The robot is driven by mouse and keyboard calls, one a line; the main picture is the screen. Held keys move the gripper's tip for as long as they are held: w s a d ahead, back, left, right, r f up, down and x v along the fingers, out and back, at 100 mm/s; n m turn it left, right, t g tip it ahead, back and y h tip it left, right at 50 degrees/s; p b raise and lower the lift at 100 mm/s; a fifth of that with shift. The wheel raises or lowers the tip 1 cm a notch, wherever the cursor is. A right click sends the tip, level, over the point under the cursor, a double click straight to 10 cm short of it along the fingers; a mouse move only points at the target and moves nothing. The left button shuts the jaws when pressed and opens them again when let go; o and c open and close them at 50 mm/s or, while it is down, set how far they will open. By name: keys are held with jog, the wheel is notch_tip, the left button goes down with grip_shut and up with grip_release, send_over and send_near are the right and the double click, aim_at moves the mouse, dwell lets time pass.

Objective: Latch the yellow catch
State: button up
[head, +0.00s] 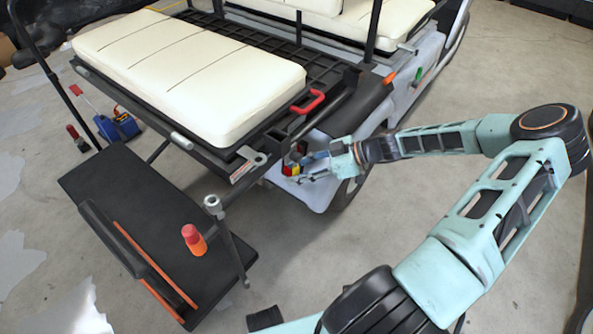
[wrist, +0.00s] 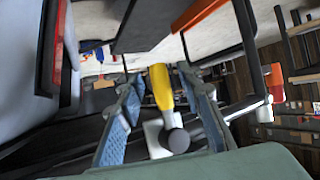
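The yellow catch (wrist: 161,88) is a yellow lever with a dark round end, standing between my gripper's fingers in the wrist view. In the head view my gripper (head: 302,166) reaches in from the right, under the seat's near corner. Its fingertips are small there, and contact with the catch cannot be told.
A red handle (head: 308,102) sits on the frame just above my gripper. The cream seat (head: 190,75) and dark footplate (head: 135,190) lie left. An orange bottle (head: 195,243) stands on the footplate beside a metal post (head: 229,240). Open floor (head: 330,250) lies below my arm.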

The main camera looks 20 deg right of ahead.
jog(key=v, duration=1.2)
dwell(0.3)
